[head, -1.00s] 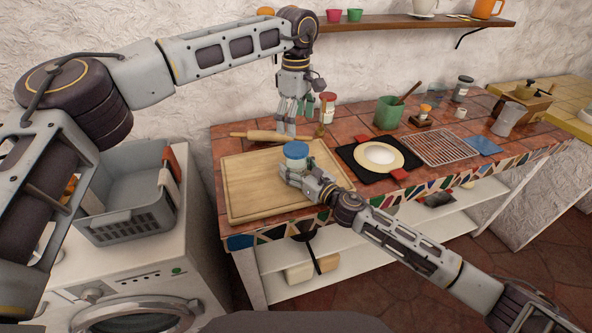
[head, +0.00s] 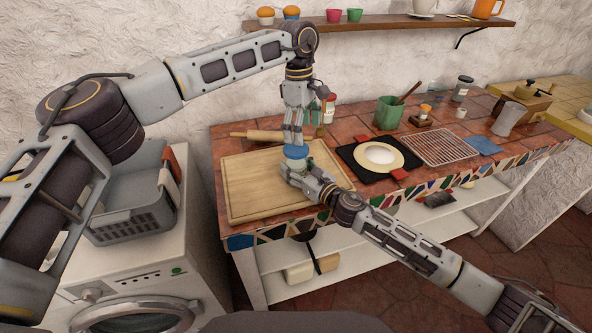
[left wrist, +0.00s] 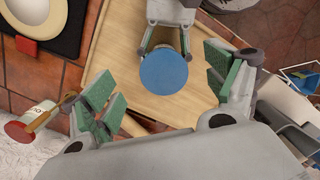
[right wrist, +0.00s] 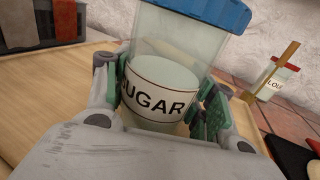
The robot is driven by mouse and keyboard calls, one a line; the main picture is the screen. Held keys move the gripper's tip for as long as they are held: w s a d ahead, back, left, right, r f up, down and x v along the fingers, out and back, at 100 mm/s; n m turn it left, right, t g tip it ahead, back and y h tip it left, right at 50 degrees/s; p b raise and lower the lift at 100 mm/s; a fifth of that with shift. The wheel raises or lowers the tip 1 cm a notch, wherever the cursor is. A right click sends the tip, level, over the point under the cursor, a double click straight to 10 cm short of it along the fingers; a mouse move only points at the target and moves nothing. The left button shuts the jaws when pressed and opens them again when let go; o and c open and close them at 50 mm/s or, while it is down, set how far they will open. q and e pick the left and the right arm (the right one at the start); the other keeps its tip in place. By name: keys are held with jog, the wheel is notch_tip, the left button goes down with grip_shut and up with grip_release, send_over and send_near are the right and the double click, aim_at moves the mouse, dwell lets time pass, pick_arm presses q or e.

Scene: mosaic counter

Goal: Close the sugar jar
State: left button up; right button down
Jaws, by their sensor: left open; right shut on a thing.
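The sugar jar (right wrist: 158,92) is a clear jar with a SUGAR label and white contents, upright at the right part of the cutting board. Its blue lid (left wrist: 164,71) sits on top; it also shows in the head view (head: 296,151). I cannot tell whether the lid is tight. My right gripper (head: 291,173) is shut on the jar body, fingers on both sides of the label. My left gripper (head: 293,140) points down right above the lid. In the left wrist view its fingers (left wrist: 165,95) are spread wide on either side of the lid, not visibly touching it.
The wooden cutting board (head: 245,190) lies under the jar, with a rolling pin (head: 255,135) behind it. A red-lidded jar (head: 328,108) stands behind the left gripper. A black mat with a plate (head: 380,154) lies to the right. A laundry basket (head: 125,205) is at left.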

pick_arm(q)
jog(key=n, duration=0.2)
jog(key=r+n, duration=0.1)
jog(key=n, duration=0.1)
jog(key=shift+w, duration=0.1)
jog(key=n, duration=0.5)
jog(key=shift+w+a+r, duration=0.1)
jog(key=shift+w+r, duration=0.05)
jog(key=shift+r, duration=0.15)
jog(key=n, duration=0.4)
jog(key=shift+a+r, duration=0.15)
jog(key=shift+r, duration=0.05)
jog(key=n, duration=0.4)
jog(key=shift+w+a+r+n+t, duration=0.1)
jog(key=shift+w+a+n+t, duration=0.05)
jog(key=shift+n+t, duration=0.2)
jog(key=n, duration=0.5)
jog(key=shift+a+y, duration=0.25)
jog(key=shift+y, duration=0.05)
jog(key=n, duration=0.4)
jog(key=shift+w+a, duration=0.1)
jog(key=n, duration=0.4)
jog(key=shift+a+n, duration=0.15)
jog(key=shift+n, duration=0.2)
jog(key=n, duration=0.4)
